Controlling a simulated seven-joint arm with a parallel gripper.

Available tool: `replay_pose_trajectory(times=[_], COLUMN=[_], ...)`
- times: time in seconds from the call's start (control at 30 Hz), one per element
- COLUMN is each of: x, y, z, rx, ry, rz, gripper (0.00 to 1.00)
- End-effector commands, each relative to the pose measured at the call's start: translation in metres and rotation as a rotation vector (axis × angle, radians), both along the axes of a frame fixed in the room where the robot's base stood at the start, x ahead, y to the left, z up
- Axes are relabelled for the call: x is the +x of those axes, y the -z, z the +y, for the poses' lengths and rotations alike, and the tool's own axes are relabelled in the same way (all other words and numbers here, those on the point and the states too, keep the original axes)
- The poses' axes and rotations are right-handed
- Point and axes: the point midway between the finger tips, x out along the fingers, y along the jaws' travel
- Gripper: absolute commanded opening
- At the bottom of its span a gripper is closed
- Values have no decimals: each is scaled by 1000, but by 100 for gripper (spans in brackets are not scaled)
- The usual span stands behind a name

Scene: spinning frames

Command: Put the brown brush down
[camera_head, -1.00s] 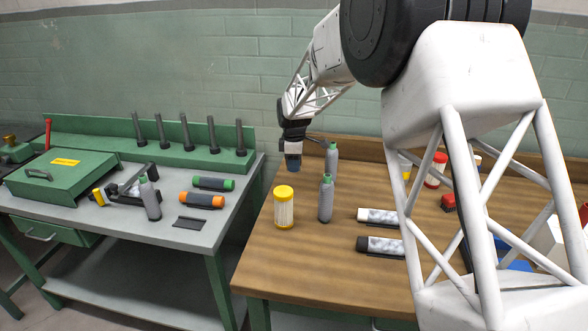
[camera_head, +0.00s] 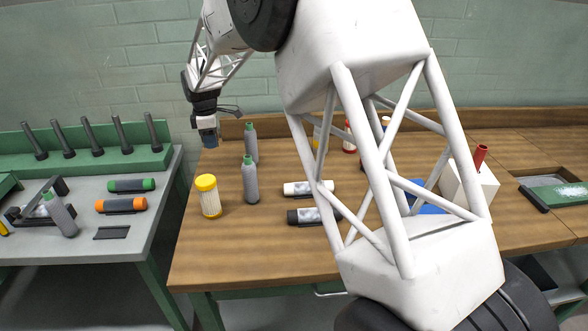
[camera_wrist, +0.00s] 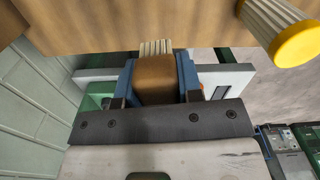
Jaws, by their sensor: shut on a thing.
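The brown brush (camera_wrist: 157,80) is between the two fingers of my gripper (camera_wrist: 160,82) in the wrist view. Its brown block is clamped, and pale bristles (camera_wrist: 156,47) stick out past the fingertips toward the wooden table (camera_wrist: 100,32). In the head view my gripper (camera_head: 208,132) points down over the back left corner of the wooden table (camera_head: 255,255), above its top. The brush is too small and hidden by the fingers to make out there.
A yellow-capped jar (camera_head: 208,198) stands near the table's left edge. Two grey bottles with green caps (camera_head: 250,182) (camera_head: 251,143) stand to its right. A white-capped tube (camera_head: 305,188) and a black-capped tube (camera_head: 308,216) lie farther right. The table's front left is bare.

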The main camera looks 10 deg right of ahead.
Motion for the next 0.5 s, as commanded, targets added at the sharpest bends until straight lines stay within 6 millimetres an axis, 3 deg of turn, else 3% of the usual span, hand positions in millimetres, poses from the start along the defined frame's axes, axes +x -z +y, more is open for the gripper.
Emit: replay_pose_trajectory(times=[0.07,0.27,0.5], x=[0,9,19], y=[-16,-12,-13], z=[0,-39,-104], rx=[0,0,0], ry=[0,20,47], rz=[-1,1,1], gripper=[10,10,10])
